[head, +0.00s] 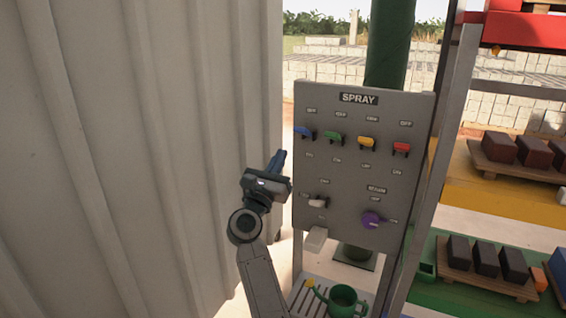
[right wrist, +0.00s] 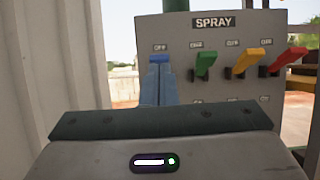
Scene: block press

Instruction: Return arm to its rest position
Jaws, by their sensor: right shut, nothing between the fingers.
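My right arm rises from the bottom of the head view, and its gripper (head: 278,160) is shut and empty. The gripper is just left of the grey SPRAY panel (head: 330,170), below and left of the blue lever (head: 304,132). In the right wrist view the shut blue fingers (right wrist: 158,85) point at the panel's left part, with the blue lever (right wrist: 158,58) just beyond their tips. I cannot tell whether they touch. My left gripper is not in view.
A corrugated wall (head: 140,150) fills the left side. Green, yellow and red levers, a white lever and a purple knob (head: 372,219) are on the panel. A green watering can (head: 343,302) stands below. Shelves with dark blocks (head: 486,257) are at right.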

